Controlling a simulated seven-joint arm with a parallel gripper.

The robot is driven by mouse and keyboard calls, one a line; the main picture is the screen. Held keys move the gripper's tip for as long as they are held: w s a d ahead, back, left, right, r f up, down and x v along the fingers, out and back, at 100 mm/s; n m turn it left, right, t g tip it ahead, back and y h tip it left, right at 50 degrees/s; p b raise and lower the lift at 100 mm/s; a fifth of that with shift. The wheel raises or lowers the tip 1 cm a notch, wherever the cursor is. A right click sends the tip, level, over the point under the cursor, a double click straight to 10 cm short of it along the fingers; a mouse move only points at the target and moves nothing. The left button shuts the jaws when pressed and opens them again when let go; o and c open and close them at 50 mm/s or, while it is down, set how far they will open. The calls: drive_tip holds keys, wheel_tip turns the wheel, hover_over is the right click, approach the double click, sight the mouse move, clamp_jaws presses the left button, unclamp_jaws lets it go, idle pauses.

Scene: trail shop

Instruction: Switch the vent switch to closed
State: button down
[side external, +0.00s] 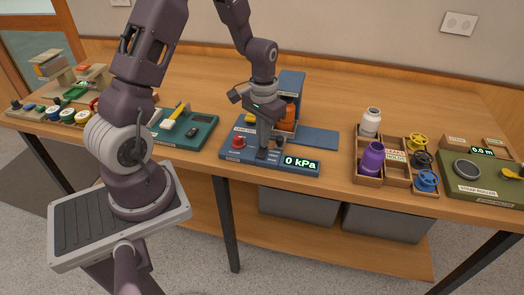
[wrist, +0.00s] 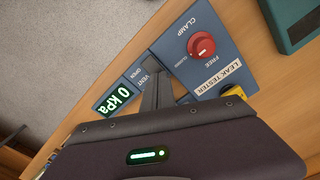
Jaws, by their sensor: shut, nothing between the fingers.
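The blue leak tester panel (side external: 228,155) sits near the table's front edge; its panel (wrist: 205,79) also shows in the wrist view. My gripper (side external: 263,153) is shut and empty, pointing down at the panel between the red clamp knob (side external: 238,142) and the display (side external: 300,163). In the wrist view its fingers (wrist: 154,88) reach down beside the VENT and OPEN lettering. The fingers cover the vent switch there, so I cannot make out the lever or its position, nor tell whether they touch it. The display (wrist: 116,97) reads 0 kPa.
An orange item (side external: 288,112) stands behind my gripper against the tester's blue upright (side external: 293,84). A green tray (side external: 205,131) lies to the left. The table behind the tester is clear.

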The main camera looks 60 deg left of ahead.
drive_tip(key=shift+f, duration=0.5)
drive_tip(key=shift+r, duration=3.5)
drive_tip(key=s+d+r+m+t, duration=0.1)
drive_tip(key=s+d+r+t, duration=0.15)
drive_tip(key=d+r, duration=0.55)
drive_tip(key=s+d+r+m+t, duration=0.1)
drive_tip(key=s+d+r, duration=0.2)
drive_tip(key=s, duration=0.4)
drive_tip(key=s+d+r+m+t, duration=0.1)
drive_tip(key=s+d+r+t, duration=0.1)
drive_tip(key=s+r, duration=0.4)
drive_tip(key=shift+s+d+r, duration=0.15)
drive_tip(key=shift+s+d, duration=0.3)
drive_tip(key=shift+s, duration=0.7)
